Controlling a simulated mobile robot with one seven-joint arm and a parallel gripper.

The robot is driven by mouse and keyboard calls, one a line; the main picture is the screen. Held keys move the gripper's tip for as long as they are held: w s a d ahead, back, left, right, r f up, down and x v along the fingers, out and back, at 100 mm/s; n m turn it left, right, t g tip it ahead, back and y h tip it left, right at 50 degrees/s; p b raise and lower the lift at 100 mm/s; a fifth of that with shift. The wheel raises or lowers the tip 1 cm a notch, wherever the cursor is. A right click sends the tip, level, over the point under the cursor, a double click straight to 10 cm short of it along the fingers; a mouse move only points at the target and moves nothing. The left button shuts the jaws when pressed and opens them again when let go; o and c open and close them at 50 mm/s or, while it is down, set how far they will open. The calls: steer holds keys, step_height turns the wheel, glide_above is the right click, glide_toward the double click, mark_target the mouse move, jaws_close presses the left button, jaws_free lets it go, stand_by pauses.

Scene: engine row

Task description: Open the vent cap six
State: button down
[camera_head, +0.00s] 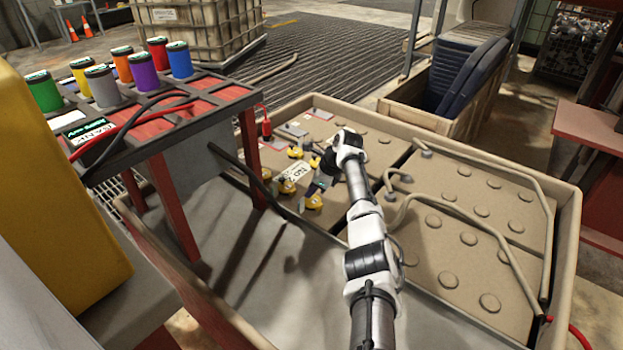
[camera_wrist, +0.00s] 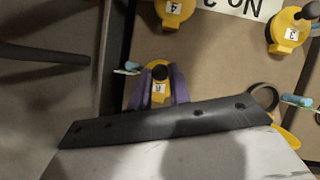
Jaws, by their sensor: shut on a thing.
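In the wrist view, a yellow vent cap (camera_wrist: 158,98) with a black knob and a small white label sits between my two purple fingers. The label is hard to read and could be a 6. My gripper (camera_wrist: 161,74) is shut on this cap, one finger on each side. In the head view, my gripper (camera_head: 322,183) is low over the tan engine cover, beside a yellow cap (camera_head: 313,202). Whether the cap has turned or lifted cannot be told. My gripper's dark body hides its lower part.
Other yellow caps (camera_wrist: 172,12) (camera_wrist: 287,33) stand close by, near a white label plate (camera_wrist: 246,6). A red bench with colored cans (camera_head: 180,60) overhangs at the left. Bent pipes (camera_head: 480,215) run over the right covers. A dark cable (camera_head: 262,192) hangs left of the caps.

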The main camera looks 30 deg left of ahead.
steer(key=shift+s+d+r+y+p, duration=0.1)
steer(key=shift+d+r+y+p, duration=0.25)
steer(key=shift+p, duration=0.85)
steer(key=shift+s+r+y+p, duration=0.1)
steer(key=shift+y+p, duration=0.35)
steer(key=shift+p, duration=0.7)
steer(key=d+y+p, duration=0.1)
steer(key=y+p, duration=0.1)
steer(key=shift+p, duration=0.3)
steer(key=shift+d+f+t+y, duration=0.1)
steer(key=shift+d+t+y, duration=0.2)
steer(key=shift+d+y, duration=0.6)
steer(key=shift+s+d+n+y, duration=0.1)
steer(key=shift+d+n+y, duration=0.1)
steer(key=shift+y, duration=0.45)
steer(key=shift+d+n+y, duration=0.15)
steer(key=shift+n+y, duration=0.05)
steer(key=shift+y, duration=0.45)
steer(key=c, duration=1.6)
jaws_free()
steer(key=shift+d, duration=0.1)
